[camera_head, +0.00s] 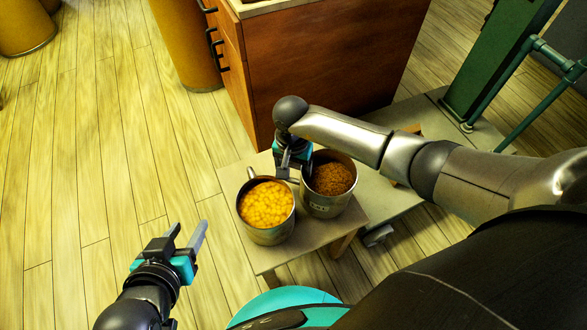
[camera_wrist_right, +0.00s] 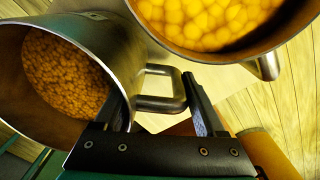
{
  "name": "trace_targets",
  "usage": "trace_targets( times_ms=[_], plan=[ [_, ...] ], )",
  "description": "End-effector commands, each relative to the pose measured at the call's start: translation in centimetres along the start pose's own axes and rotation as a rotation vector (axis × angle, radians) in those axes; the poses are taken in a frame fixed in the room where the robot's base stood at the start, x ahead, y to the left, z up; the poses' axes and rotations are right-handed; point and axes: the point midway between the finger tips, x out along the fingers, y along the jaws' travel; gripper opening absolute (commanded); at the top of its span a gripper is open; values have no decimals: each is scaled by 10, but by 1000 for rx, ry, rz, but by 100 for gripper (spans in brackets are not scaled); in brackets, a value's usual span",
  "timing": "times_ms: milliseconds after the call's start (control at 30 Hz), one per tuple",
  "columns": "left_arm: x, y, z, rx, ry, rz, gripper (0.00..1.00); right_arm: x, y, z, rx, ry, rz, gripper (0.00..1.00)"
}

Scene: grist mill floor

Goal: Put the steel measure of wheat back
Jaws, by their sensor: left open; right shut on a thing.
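The steel measure of wheat (camera_head: 318,205), filled with brown grain, is at the right part of a small wooden stool (camera_head: 235,180). My right gripper (camera_head: 294,170) is shut on its handle, which shows between the fingers in the right wrist view (camera_wrist_right: 160,103). I cannot tell whether the measure's base touches the stool. A second steel measure (camera_head: 263,235), filled with yellow kernels, stands on the stool just left of it, its handle toward the back. My left gripper (camera_head: 188,233) is open and empty, over the floor left of the stool.
A wooden drawer cabinet (camera_head: 330,65) with dark handles stands just behind the stool. An ochre barrel (camera_head: 185,45) is left of it. A green metal frame (camera_head: 490,65) stands at the right back.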

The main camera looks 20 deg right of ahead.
Motion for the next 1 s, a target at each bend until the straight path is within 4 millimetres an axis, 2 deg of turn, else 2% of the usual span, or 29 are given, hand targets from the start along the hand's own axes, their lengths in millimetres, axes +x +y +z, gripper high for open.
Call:
trace_targets(
  times_ms=[200,733,767,1000],
  plan=[
    [4,7,-4,-4,67,20,50,6,-1,-1,0,2,-2,0],
    [6,12,-7,-8,114,34,50,10,-1,-1,0,3,-2,0],
    [6,13,-8,-9,119,35,50,12,0,0,0,0,0,74],
    [6,12,-8,-8,118,34,50,11,0,0,0,0,0,100]
  ],
)
